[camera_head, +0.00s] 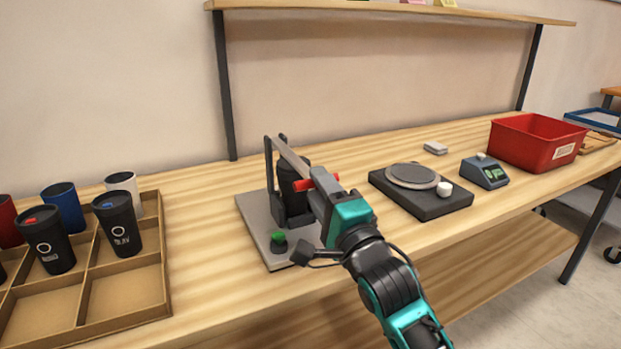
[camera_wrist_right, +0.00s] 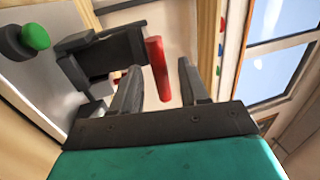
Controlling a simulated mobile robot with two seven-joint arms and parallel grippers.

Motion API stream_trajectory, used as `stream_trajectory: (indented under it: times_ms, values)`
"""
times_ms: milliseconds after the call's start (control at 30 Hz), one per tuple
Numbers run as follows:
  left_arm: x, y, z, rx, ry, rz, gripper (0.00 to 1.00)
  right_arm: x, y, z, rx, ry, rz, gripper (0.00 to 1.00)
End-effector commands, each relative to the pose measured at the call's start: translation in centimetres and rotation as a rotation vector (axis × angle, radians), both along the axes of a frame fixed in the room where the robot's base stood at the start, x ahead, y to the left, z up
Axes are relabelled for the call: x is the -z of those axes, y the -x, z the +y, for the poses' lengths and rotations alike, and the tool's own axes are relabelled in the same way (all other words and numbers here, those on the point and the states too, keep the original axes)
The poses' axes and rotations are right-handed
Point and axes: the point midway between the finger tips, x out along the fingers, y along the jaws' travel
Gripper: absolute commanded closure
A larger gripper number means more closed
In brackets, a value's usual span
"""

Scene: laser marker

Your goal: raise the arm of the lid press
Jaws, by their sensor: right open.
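The lid press has a grey base plate (camera_head: 252,222), dark uprights (camera_head: 269,165), a green button (camera_head: 278,237) and a grey arm (camera_head: 291,157) that slopes down from the top of the uprights toward a red handle (camera_head: 322,181). A dark body (camera_head: 294,178) stands under the arm; I cannot tell its parts. My right gripper (camera_head: 312,192) is at the handle, its fingers partly hidden. In the right wrist view, the gripper (camera_wrist_right: 160,68) is open, with the red handle (camera_wrist_right: 156,65) showing between its fingers, apart from both. The green button (camera_wrist_right: 36,37) shows at upper left.
A partitioned tray (camera_head: 167,250) with several cups stands at left. A dark device with a round plate (camera_head: 412,177), a small blue-grey display unit (camera_head: 485,172) and a red bin (camera_head: 535,145) stand to the right. A shelf (camera_head: 400,11) spans above. Bare tabletop lies between tray and press.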

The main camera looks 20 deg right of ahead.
Motion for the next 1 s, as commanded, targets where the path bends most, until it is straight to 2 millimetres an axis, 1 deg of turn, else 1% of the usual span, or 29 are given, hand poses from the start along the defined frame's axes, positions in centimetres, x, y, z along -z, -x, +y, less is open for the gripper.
stream_trajectory:
  times_ms: [33,100,300,433,700,1000]
  values:
    - [0.2,0.0,0.0,-0.001,0.001,0.001,1.00,-0.2,-0.8,0.0,-0.001,0.001,-0.003,0.56]
    - [0.3,0.1,0.0,-0.001,0.001,0.002,1.00,-0.4,-1.8,0.0,0.000,0.001,-0.002,0.56]
    - [0.5,0.0,-0.1,-0.004,0.004,0.002,1.00,-0.7,-3.5,0.1,0.000,0.001,0.000,0.56]
    - [0.5,0.0,-0.1,-0.006,0.007,0.002,1.00,-0.8,-4.0,0.1,0.000,0.000,0.001,0.56]
    - [0.5,0.0,-0.1,-0.008,0.008,0.002,1.00,-0.8,-4.0,0.1,0.000,0.000,0.001,0.57]
    - [0.5,0.0,-0.1,-0.007,0.006,0.002,1.00,-0.9,-4.0,0.1,0.000,0.000,0.000,0.85]
